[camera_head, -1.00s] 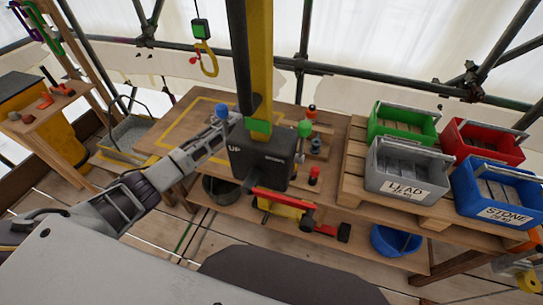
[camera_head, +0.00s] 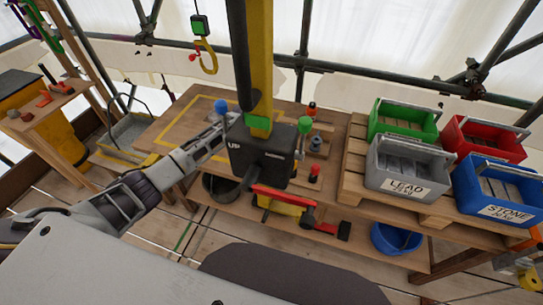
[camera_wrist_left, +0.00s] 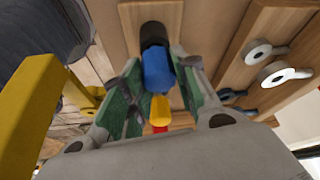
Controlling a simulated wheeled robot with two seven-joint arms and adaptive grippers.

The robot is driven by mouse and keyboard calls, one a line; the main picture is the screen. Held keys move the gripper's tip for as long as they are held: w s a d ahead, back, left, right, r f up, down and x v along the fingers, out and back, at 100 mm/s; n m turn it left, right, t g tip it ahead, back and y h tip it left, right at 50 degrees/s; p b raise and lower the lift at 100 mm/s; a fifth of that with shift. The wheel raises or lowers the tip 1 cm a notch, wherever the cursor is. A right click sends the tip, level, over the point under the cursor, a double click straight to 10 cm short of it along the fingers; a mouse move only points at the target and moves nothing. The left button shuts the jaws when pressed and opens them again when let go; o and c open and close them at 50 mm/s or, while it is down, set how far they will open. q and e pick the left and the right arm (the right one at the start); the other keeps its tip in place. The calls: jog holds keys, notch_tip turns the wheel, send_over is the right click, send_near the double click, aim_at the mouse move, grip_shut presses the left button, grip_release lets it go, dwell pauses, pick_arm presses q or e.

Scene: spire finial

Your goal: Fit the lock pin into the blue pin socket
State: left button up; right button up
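My left gripper (camera_head: 225,122) is beside the left of the dark box marked UP (camera_head: 258,158). A blue round knob (camera_head: 221,107) shows at its fingertips; I take it for the head of the lock pin. In the left wrist view the blue piece (camera_wrist_left: 157,68) fills the gap between the green-padded fingertips of my gripper (camera_wrist_left: 160,78), with a dark part beyond it. Yellow and red parts show nearer the palm; I cannot tell whether they belong to the pin. I cannot make out the blue pin socket. My right gripper is out of view.
A yellow and black mast (camera_head: 258,60) rises from the box. A green knob (camera_head: 305,125) and red-topped pieces (camera_head: 314,172) stand to its right. Green, red, grey (camera_head: 408,168) and blue bins fill the bench's right. A taped yellow rectangle (camera_head: 190,117) lies behind the gripper.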

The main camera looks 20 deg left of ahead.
pick_arm(q)
jog(key=o, duration=0.4)
jog(key=shift+o, duration=0.2)
jog(key=shift+a+r, duration=0.1)
jog(key=v, duration=1.1)
jog(key=shift+a+r, duration=0.2)
jog(key=shift+r, duration=0.15)
jog(key=shift+s, duration=0.1)
dwell(0.5)
